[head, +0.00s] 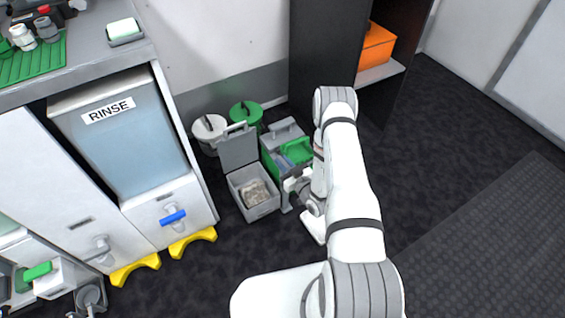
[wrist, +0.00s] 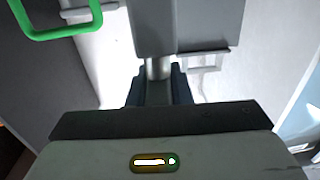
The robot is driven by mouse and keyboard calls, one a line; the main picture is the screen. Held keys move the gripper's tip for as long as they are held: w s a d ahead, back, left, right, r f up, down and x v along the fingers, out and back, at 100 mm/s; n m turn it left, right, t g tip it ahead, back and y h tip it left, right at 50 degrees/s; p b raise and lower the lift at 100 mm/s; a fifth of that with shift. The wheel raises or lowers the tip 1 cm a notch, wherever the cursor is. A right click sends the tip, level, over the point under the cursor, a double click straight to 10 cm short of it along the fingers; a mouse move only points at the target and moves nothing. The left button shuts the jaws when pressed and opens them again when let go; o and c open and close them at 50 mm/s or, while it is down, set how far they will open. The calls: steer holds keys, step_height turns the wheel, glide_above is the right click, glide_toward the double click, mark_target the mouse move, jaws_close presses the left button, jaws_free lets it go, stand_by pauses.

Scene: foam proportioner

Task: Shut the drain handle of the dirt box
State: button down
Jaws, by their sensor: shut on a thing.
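My gripper (wrist: 158,92) shows in the wrist view with its dark fingers closed on a grey handle-like part, which I take for the drain handle. A short metallic stem (wrist: 157,68) joins this part to a grey box body (wrist: 185,25), seemingly the dirt box. A green loop handle (wrist: 60,28) shows at the upper left. In the head view, a low grey box with a green handle (head: 296,151) stands beside my arm. My gripper (head: 297,190) is low at its near side. My wrist partly covers it there, and the drain handle cannot be made out.
A grey bin with a raised lid (head: 256,195) stands just left, holding a pale thing. Two round pails, one white (head: 208,128) and one green (head: 245,114), stand behind. The RINSE tank cabinet (head: 120,140) is at left, a dark shelf (head: 320,60) behind. Floor at right is clear.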

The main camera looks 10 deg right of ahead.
steer(key=shift+s+f+m+t+h, duration=0.1)
steer(key=shift+m+t+h, duration=0.2)
steer(key=shift+m+h, duration=0.45)
steer(key=c, duration=1.3)
jaws_free()
steer(key=p+v, duration=0.2)
steer(key=v, duration=0.5)
steer(key=shift+s+d, duration=0.1)
steer(key=shift+s, duration=0.25)
